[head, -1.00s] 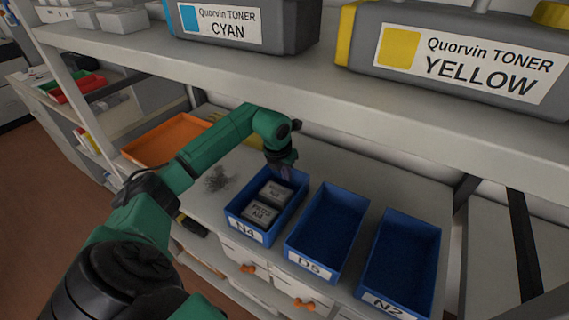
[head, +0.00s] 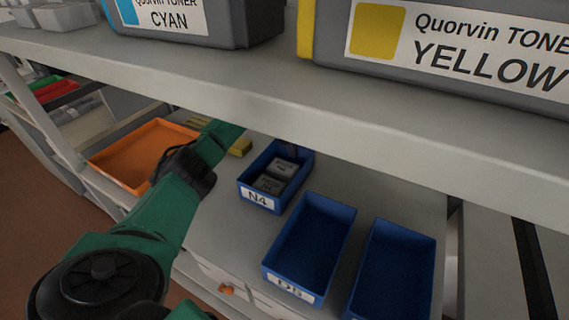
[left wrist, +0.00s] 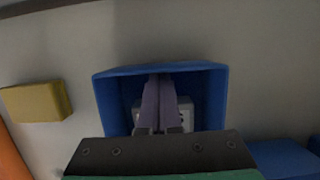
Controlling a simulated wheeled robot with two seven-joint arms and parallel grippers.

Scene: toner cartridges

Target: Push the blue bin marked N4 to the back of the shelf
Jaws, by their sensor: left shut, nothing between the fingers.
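The blue bin marked N4 (head: 258,197) stands on the lower shelf with grey boxes (head: 270,184) in it. Its front sits farther back than the front of the bin marked D5. The bin also shows in the left wrist view (left wrist: 110,108). My left gripper (left wrist: 161,79) is shut and empty, its fingers reaching over the bin toward its far wall. I cannot tell if the fingertips touch that wall. In the head view the upper shelf hides most of this gripper. My right gripper is out of view.
The empty blue D5 bin (head: 309,240) and another empty blue bin (head: 398,265) stand to the right. An orange tray (head: 120,168) and a yellow block (head: 240,147) lie to the left. The upper shelf (head: 300,102) with toner cartridges hangs low overhead.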

